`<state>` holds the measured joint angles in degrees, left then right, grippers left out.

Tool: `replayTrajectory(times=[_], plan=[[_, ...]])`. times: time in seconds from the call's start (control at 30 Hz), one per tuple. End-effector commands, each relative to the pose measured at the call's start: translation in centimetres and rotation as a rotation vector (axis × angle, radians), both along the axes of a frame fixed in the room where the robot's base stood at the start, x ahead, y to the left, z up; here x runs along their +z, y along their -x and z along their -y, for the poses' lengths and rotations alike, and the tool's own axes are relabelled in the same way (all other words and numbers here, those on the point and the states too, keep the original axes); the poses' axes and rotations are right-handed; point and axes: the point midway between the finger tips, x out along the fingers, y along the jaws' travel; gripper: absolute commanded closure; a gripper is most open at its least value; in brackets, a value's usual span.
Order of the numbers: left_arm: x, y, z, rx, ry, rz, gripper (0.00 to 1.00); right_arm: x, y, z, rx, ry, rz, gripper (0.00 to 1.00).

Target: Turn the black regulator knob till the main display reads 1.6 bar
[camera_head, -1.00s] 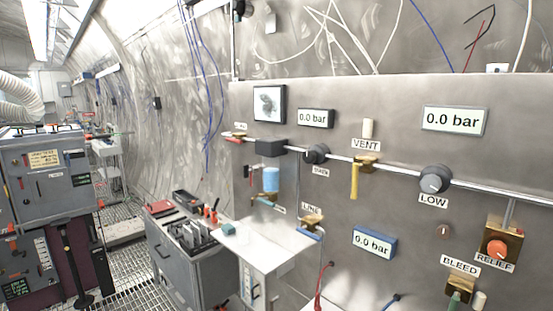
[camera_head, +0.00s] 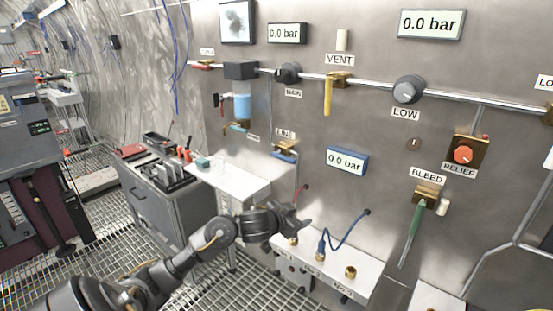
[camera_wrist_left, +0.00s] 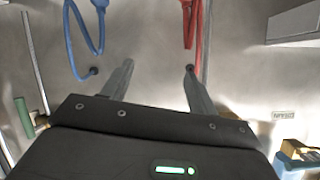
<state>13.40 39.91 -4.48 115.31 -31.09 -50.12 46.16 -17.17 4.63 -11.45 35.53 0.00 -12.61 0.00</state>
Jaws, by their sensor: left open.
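A black knob (camera_head: 288,73) with a small, hard-to-read label sits on the pipe, left of the yellow vent lever. A larger dark grey knob (camera_head: 408,90) labelled LOW is farther right. A small display (camera_head: 287,32) above the black knob, a large display (camera_head: 431,24) above LOW and a blue-framed display (camera_head: 347,161) lower down all read 0.0 bar; none is visibly marked main. My left gripper (camera_head: 304,222) is well below the knobs, near the white connector box. In the left wrist view, its fingers (camera_wrist_left: 159,66) are apart and empty. My right gripper is out of view.
The yellow vent lever (camera_head: 328,95) and orange relief knob (camera_head: 463,154) stick out from the panel. The green bleed handle (camera_head: 411,232) hangs at right. A blue hose (camera_head: 344,235) runs above the white box (camera_head: 335,270). A white shelf (camera_head: 235,185) and grey cart (camera_head: 165,195) stand left.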

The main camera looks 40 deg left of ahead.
Motion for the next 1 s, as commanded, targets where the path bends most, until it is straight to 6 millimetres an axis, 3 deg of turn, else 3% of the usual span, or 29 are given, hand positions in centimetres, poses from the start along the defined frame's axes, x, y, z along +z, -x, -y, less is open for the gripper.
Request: replayTrajectory(times=[0.03,0.17,0.3,0.4,0.5,0.6,0.83,1.0], plan=[[5.0,-1.5,-1.7,-0.006,-0.014,0.075,0.41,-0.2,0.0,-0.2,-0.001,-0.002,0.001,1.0],[15.8,-2.7,-4.9,-0.021,-0.013,0.211,0.41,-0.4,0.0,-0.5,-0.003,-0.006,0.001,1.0],[27.3,-1.0,-8.7,-0.012,-0.002,0.325,0.41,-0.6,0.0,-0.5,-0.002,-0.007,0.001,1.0],[32.9,1.2,-10.9,0.007,0.017,0.373,0.41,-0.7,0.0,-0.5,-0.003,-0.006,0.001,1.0],[36.3,3.1,-12.3,0.026,0.035,0.399,0.41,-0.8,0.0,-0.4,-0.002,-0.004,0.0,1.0],[38.0,4.2,-13.1,0.038,0.048,0.412,0.41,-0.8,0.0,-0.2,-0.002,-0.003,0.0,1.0],[38.7,4.3,-13.3,0.041,0.058,0.416,0.41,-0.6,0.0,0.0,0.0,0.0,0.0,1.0],[38.8,2.3,-13.3,0.041,0.062,0.415,0.41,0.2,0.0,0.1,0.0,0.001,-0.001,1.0]])
